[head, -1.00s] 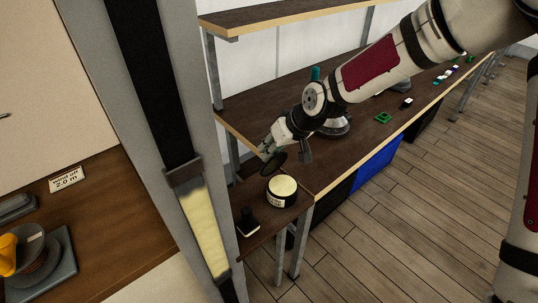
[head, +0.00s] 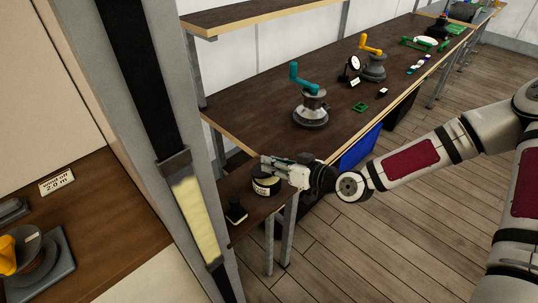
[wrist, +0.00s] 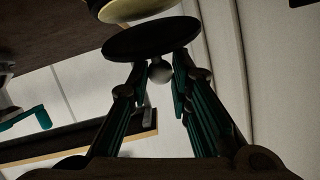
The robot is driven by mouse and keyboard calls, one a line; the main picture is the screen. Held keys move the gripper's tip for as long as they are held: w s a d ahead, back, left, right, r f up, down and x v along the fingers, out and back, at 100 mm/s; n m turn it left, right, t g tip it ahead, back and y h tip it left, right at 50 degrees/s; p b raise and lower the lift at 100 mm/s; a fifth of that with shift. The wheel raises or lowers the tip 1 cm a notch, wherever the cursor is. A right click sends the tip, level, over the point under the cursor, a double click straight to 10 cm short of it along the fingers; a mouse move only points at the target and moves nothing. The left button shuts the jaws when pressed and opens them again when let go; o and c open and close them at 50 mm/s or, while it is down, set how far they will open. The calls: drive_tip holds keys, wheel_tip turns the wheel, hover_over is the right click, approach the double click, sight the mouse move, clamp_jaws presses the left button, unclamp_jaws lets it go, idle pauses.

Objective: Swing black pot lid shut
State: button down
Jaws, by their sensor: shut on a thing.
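The black pot (head: 266,188) with a pale label stands on the low shelf in the head view, partly covered by my gripper (head: 272,167). Its cream top (wrist: 140,9) shows at the upper edge of the wrist view. The black lid (wrist: 150,38) is a dark round disc between that cream top and my fingers, and it still stands apart from part of the top. A pale round knob (wrist: 160,71) on the lid sits between my fingertips. My gripper is shut on this knob. In the head view the lid is mostly hidden by the gripper.
A small black item (head: 236,213) stands left of the pot. A winch with a teal handle (head: 310,108) is on the long workbench (head: 275,98) behind. A grey post (head: 110,110) stands close on the left. The floor at right is open.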

sight(277, 182)
drive_tip(key=f+y+b, duration=0.1)
drive_tip(key=f+t+y, duration=0.1)
drive_tip(key=s+d+f+t+y+b, duration=0.1)
drive_tip(key=shift+f+b, duration=0.2)
drive_tip(key=shift+b, duration=0.1)
drive_tip(key=shift+s+d+f+n, duration=0.1)
drive_tip(key=shift+f+n, duration=0.1)
drive_tip(key=shift+n, duration=0.1)
drive_tip(key=c, duration=1.4)
unclamp_jaws()
drive_tip(key=shift+c, duration=0.2)
drive_tip(key=shift+r, duration=0.1)
drive_tip(key=shift+s+d, duration=0.15)
drive_tip(key=shift+d, duration=0.2)
drive_tip(key=v, duration=1.1)
